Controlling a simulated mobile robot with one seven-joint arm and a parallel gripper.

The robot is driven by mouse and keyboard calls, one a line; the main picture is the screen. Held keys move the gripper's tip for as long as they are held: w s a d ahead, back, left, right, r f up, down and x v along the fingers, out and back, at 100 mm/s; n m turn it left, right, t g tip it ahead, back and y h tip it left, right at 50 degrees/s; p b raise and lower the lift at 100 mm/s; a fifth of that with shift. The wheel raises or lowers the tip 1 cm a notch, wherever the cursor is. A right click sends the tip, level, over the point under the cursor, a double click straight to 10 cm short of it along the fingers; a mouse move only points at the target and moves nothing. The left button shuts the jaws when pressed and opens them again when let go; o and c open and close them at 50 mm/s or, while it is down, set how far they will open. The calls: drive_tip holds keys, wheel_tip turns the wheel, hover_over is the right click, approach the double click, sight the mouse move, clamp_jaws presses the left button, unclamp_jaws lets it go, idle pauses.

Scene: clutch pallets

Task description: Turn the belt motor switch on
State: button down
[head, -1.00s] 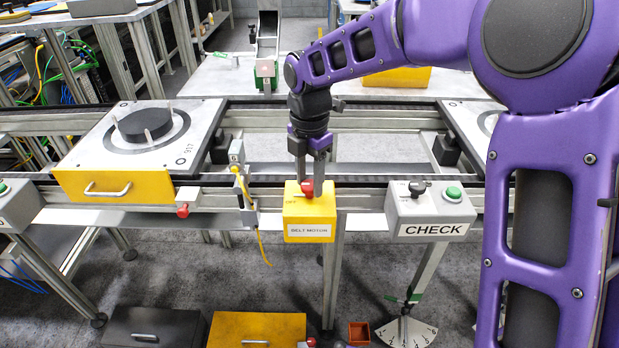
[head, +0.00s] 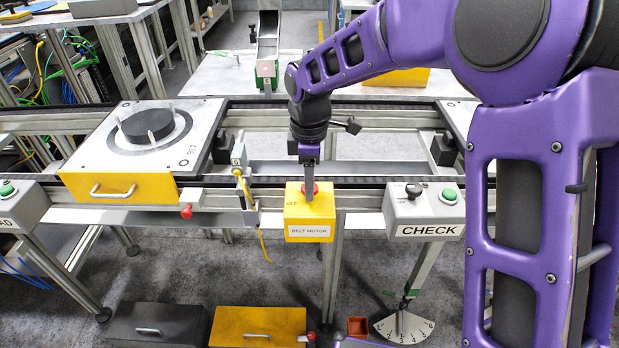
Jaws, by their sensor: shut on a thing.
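The belt motor switch is a red knob (head: 318,187) on top of a yellow box (head: 309,228) labelled BELT MOTOR, mounted at the front rail of the conveyor. My gripper (head: 309,192) points down at the box, and its fingers are shut on the red knob. The fingers look nearly edge-on and hide much of the knob. The word OFF shows at the left of the knob; any other marking is hidden.
A CHECK box (head: 425,213) with a black knob and green button is to the right. At left, a pallet (head: 115,160) with a black disc and a yellow front sits on the conveyor. A yellow cable (head: 245,188) hangs left of the switch box.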

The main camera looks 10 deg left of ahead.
drive_tip(key=m, duration=0.4)
drive_tip(key=shift+r+m, duration=0.1)
drive_tip(key=shift+m, duration=0.2)
drive_tip(key=m, duration=0.4)
drive_tip(key=shift+p, duration=0.35)
drive_tip(key=shift+m, duration=0.3)
drive_tip(key=shift+c, duration=1.8)
unclamp_jaws()
wheel_tip(320, 180, up, 17)
drive_tip(key=p, duration=0.2)
drive_tip(key=shift+r, duration=0.15)
drive_tip(key=shift+w, duration=0.1)
